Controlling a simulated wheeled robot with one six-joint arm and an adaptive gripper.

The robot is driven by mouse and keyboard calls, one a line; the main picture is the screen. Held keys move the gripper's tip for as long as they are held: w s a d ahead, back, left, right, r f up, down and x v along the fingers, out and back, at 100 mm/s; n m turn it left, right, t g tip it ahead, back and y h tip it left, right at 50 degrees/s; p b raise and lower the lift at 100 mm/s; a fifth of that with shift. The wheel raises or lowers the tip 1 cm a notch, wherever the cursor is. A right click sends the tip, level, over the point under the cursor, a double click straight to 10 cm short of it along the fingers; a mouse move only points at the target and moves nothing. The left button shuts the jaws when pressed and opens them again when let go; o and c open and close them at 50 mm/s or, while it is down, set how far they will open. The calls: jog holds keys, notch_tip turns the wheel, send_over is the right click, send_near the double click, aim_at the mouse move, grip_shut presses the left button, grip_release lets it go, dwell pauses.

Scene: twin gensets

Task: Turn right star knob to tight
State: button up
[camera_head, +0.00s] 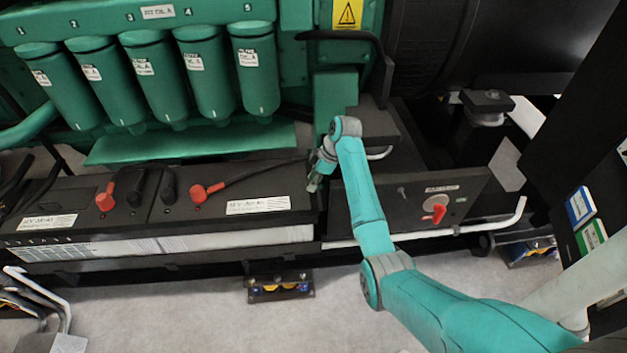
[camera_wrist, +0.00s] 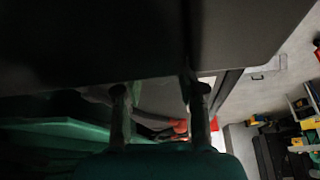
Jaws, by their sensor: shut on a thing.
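My gripper (camera_head: 315,183) points down at the right end of the black battery box (camera_head: 230,228), by the gap before the dark switch box. In the wrist view its two fingers (camera_wrist: 158,98) stand apart, their tips against a dark surface. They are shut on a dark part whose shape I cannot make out. I cannot pick out the right star knob in either view; it may be hidden by the gripper or the dark surface. Whether anything is turned cannot be told.
The switch box with a red rotary handle (camera_head: 435,213) stands right of my gripper. A pale pipe (camera_head: 450,232) runs along its foot. Red-capped battery terminals (camera_head: 205,192) and green filters (camera_head: 255,70) are to the left.

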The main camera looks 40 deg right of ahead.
jog(key=m+h, duration=0.1)
jog(key=m, duration=0.2)
jog(key=m+t+h, duration=0.1)
jog(key=m, duration=0.1)
jog(key=shift+a+m, duration=0.15)
jog(key=shift+m, duration=0.25)
jog(key=m+h, duration=0.1)
jog(key=m, duration=0.2)
jog(key=m+h, duration=0.1)
jog(key=m, duration=0.2)
jog(key=shift+a+h, duration=0.1)
jog(key=shift+h, duration=0.2)
jog(key=m+h, duration=0.1)
jog(key=m, duration=0.4)
jog(key=shift+m+g+h, duration=0.4)
jog(key=m+g, duration=0.1)
jog(key=m, duration=0.1)
jog(key=m+h, duration=0.1)
jog(key=m, duration=0.2)
jog(key=shift+w+a+g, duration=0.1)
jog(key=shift+g, duration=0.3)
jog(key=shift+m, duration=0.4)
jog(key=o, duration=1.1)
jog(key=shift+o, duration=0.2)
